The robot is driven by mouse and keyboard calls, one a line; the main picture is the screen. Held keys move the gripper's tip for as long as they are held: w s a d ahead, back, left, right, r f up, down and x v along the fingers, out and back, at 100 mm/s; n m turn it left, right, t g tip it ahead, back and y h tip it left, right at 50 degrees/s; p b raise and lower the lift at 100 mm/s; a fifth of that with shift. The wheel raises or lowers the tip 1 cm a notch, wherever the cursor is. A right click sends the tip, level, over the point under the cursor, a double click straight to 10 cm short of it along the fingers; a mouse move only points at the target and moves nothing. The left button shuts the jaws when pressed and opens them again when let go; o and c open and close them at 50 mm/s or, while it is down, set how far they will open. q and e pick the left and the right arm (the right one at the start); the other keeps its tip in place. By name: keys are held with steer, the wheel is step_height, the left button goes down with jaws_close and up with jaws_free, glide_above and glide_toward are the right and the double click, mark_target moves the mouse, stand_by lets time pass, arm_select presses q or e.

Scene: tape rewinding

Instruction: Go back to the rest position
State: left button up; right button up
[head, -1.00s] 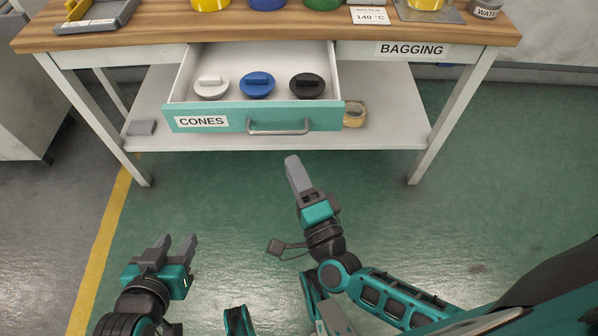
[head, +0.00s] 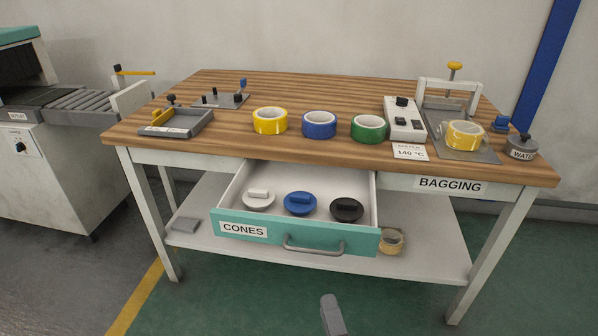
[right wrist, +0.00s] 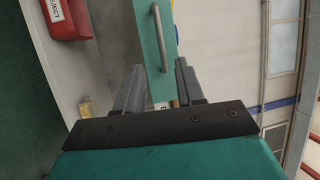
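My right gripper (head: 332,315) shows at the bottom edge of the head view as a grey fingertip, below and in front of the table, apart from everything. In the right wrist view its two fingers (right wrist: 159,66) stand apart with nothing between them. My left gripper is outside both current views. The teal-fronted CONES drawer (head: 347,241) is pulled out, with a white cone (head: 258,201), a blue cone (head: 299,204) and a black cone (head: 346,209) inside.
The wooden-topped table (head: 215,143) carries yellow (head: 270,121), blue (head: 319,124) and green (head: 368,128) rolls, a grey tray (head: 176,124) and a press (head: 455,100). A roller conveyor (head: 80,107) stands left. The green floor in front is clear.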

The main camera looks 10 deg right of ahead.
steer(key=s+a+r+n+g+y, duration=0.1)
steer(key=s+a+n+g+y, duration=0.1)
steer(key=a+n+g+y, duration=0.65)
steer(key=s+d+n+g+h, duration=0.45)
steer(key=s+d, duration=0.25)
steer(key=d, duration=0.3)
steer(key=s+d+n+g+h, duration=0.3)
steer(key=s+d+n+h, duration=0.25)
steer(key=d, duration=0.45)
steer(key=w+a+f+t+y, duration=0.2)
steer(key=w+a+f+t, duration=0.35)
steer(key=w, duration=0.25)
arm_select(q)
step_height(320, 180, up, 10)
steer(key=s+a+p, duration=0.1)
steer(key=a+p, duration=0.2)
steer(key=p, duration=1)
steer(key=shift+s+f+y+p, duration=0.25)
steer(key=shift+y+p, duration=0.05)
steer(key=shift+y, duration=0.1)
arm_select(e)
step_height(320, 180, up, 10)
steer(key=s+d+t, duration=0.1)
steer(key=d, duration=0.1)
steer(key=shift+s+d+f+h, duration=0.15)
steer(key=shift+s+d+h, duration=0.15)
steer(key=shift+h, duration=0.15)
